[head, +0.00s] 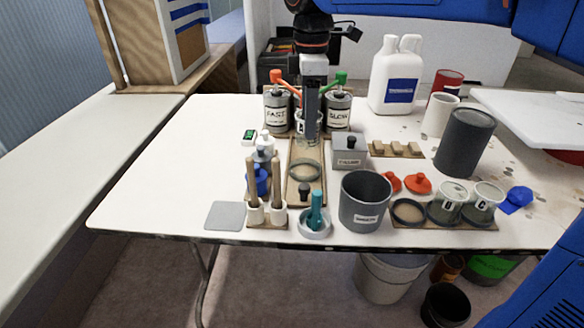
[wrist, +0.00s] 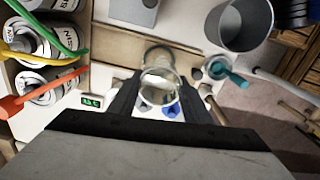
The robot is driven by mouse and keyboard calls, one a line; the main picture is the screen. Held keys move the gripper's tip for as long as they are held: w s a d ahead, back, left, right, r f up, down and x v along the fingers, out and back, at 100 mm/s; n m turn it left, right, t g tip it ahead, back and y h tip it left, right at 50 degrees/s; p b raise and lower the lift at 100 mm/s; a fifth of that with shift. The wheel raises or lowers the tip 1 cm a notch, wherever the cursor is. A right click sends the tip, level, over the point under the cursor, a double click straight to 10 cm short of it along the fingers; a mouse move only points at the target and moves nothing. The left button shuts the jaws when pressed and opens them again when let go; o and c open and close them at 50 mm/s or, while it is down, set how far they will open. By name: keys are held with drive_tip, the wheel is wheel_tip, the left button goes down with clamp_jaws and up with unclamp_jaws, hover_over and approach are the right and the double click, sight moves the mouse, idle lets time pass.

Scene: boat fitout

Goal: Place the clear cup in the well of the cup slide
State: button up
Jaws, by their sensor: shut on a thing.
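The cup slide (head: 294,185) is a long wooden board in the middle of the table, with a dark knob at its near end. Its round, dark-rimmed well (head: 304,179) shows in front of my gripper. My gripper (head: 310,139) points down over the far part of the slide. In the wrist view, my gripper (wrist: 160,88) is shut on a clear cup (wrist: 159,96), which sits between the two fingers. In the head view the fingers largely hide the cup. I cannot tell how far its base is above the board.
Grey canisters marked FAST (head: 277,115) and SLOW (head: 338,112) stand behind the slide. A grey box (head: 348,155) is close on its right. A holder with wooden sticks (head: 277,185) is on its left. A grey bucket (head: 365,205) and a dish with a teal tool (head: 315,222) are nearer.

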wheel_tip(320, 180, up, 8)
drive_tip(key=m, duration=0.1)
drive_tip(key=f, duration=1.6)
drive_tip(key=shift+w+a+f, duration=0.1)
drive_tip(key=shift+a+f, duration=0.1)
drive_tip(key=shift+f, duration=0.2)
drive_tip(key=o, duration=1)
drive_tip(key=shift+f, duration=0.1)
drive_tip(key=shift+o, duration=0.2)
wheel_tip(320, 180, up, 12)
drive_tip(key=shift+r, duration=0.15)
